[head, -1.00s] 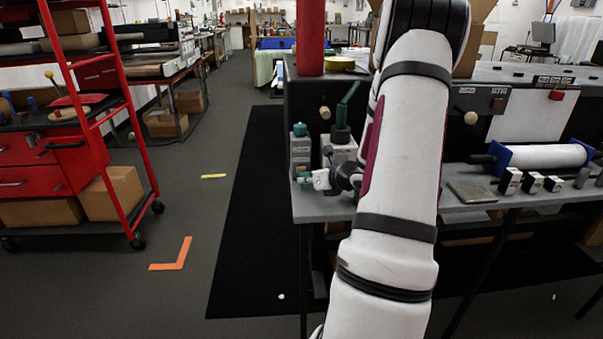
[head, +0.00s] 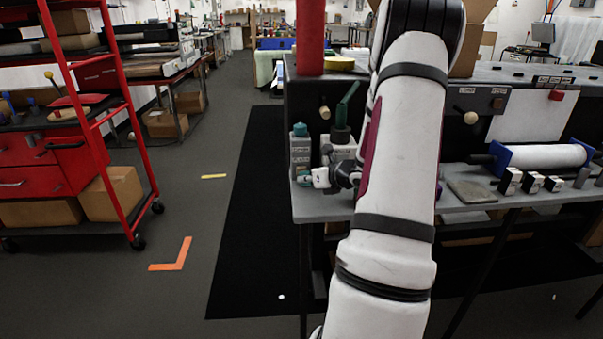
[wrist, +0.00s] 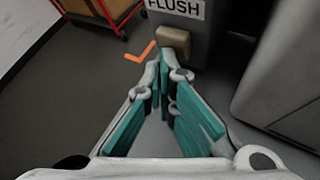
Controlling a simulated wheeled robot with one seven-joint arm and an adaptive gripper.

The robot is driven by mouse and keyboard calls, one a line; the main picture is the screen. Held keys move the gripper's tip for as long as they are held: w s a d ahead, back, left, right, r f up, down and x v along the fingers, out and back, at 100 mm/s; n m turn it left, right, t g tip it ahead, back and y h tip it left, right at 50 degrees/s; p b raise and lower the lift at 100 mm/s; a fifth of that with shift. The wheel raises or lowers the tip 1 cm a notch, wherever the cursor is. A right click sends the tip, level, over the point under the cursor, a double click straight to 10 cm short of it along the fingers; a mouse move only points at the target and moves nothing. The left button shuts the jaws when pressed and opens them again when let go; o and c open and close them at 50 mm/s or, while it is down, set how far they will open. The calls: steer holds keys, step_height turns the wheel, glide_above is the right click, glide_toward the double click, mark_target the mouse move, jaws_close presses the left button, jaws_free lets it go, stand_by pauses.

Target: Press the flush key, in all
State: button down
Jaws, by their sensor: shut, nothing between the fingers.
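The flush key (wrist: 173,40) is a small beige block on the face of a grey housing, right under a label (wrist: 176,8) reading FLUSH in the wrist view. My gripper (wrist: 161,66) is shut and empty, its teal-padded fingers meeting in a point. The fingertips show at the lower left edge of the key; I cannot tell whether they touch it. In the head view my gripper (head: 308,179) is low at the left end of the grey bench (head: 325,209), beside a grey unit (head: 300,153). The key cannot be made out there.
Another large grey body (wrist: 282,75) stands close to the right of my fingers. Behind my gripper is a pump-like unit with a green lever (head: 347,93). A red post (head: 310,38) rises at the bench's back. Floor left of the bench is clear up to a red cart (head: 90,150).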

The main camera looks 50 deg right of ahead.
mark_target(307, 202)
steer(key=shift+w+d, duration=0.15)
stand_by(0.6)
steer(key=shift+s+a, duration=0.55)
steer(key=shift+a, duration=0.15)
steer(key=shift+s+a+b, duration=0.7)
steer(key=shift+s+a, duration=0.95)
steer(key=shift+a, duration=0.25)
